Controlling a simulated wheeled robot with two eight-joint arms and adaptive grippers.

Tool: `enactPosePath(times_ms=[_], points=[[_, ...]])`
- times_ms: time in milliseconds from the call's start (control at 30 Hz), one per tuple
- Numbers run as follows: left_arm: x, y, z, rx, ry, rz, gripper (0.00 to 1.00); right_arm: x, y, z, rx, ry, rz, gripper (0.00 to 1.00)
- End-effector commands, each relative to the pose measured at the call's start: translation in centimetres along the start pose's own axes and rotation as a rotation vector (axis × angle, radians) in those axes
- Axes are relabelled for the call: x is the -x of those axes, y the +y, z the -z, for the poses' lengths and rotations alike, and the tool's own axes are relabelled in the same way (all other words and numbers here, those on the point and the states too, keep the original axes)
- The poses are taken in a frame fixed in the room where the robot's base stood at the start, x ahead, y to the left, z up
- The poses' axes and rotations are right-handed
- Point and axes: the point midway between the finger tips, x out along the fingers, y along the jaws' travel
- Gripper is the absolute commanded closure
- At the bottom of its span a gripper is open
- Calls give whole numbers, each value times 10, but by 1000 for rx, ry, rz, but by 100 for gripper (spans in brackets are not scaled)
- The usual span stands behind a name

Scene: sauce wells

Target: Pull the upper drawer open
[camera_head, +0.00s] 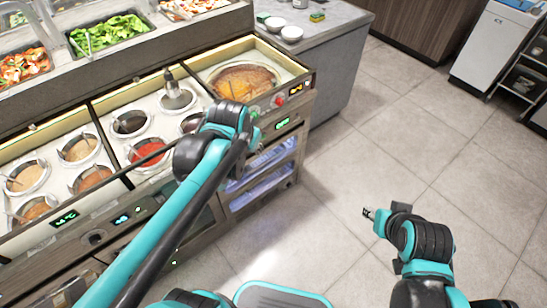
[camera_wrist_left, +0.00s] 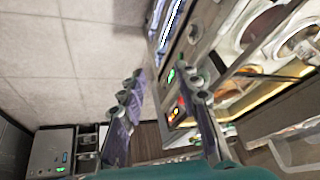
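The upper drawer (camera_head: 272,156) is a glass-fronted, blue-lit drawer in the cabinet at the right end of the sauce counter. It looks flush with the cabinet front, and my left wrist partly covers its left side. My left gripper (camera_head: 252,124) is above it by the control panel, its fingers mostly hidden by the wrist in the head view. In the left wrist view its two fingers (camera_wrist_left: 165,100) are spread apart with nothing between them. My right gripper (camera_head: 369,213) is over open floor at the right, away from the cabinet. Its finger gap is too small to judge.
A lower lit drawer (camera_head: 262,188) sits beneath. The control panel (camera_head: 285,110) has a red knob and green displays. Sauce wells (camera_head: 150,150) fill the counter top, and a grey side counter (camera_head: 325,45) with bowls stands behind. The tiled floor (camera_head: 330,200) is clear.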

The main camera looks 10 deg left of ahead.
Motion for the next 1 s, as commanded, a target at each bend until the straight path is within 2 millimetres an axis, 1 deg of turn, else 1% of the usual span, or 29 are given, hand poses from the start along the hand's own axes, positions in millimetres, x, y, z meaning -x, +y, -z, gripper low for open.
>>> enactPosePath(times_ms=[33, 167, 267, 300, 367, 400, 467, 500, 567, 600, 633, 733, 800, 900, 1000], points=[[-8, -2, 11, -15, -11, 1, 68, 0, 0, 0, 0, 0, 0, 60], [-36, -8, 39, -71, -52, 3, 68, 0, 0, 0, 0, 0, 0, 60], [-68, -12, 62, -124, -92, 2, 68, -1, 0, -1, 0, 0, 0, 60], [-82, -14, 70, -146, -108, 2, 68, -1, 0, -1, 0, 0, 0, 60], [-106, -15, 81, -178, -133, 0, 68, -1, 0, -1, 0, 0, 0, 60], [-122, -16, 88, -200, -149, 0, 68, -1, 0, -1, 0, 0, 0, 60], [-148, -18, 96, -233, -174, -2, 68, -2, 0, -1, 0, 0, 0, 60], [-166, -18, 100, -254, -191, -5, 68, -2, 0, -1, 0, 0, 0, 60], [-194, -18, 104, -286, -215, -8, 68, -2, 0, -1, 0, 0, 0, 60], [-213, -18, 105, -307, -231, -11, 68, -2, 0, -1, 0, 0, 0, 60], [-228, -17, 106, -323, -243, -13, 68, -2, 0, -2, 0, 0, 0, 60], [-278, -16, 104, -375, -285, -20, 68, -2, 0, -2, 0, 0, 0, 60], [-311, -14, 99, -408, -311, -27, 68, -2, 0, -2, 0, 0, 0, 60], [-351, -11, 88, -448, -343, -35, 68, -3, 0, -2, 0, 0, 0, 60], [-378, -9, 79, -476, -365, -40, 68, -3, 0, -2, 0, 0, 0, 60]])
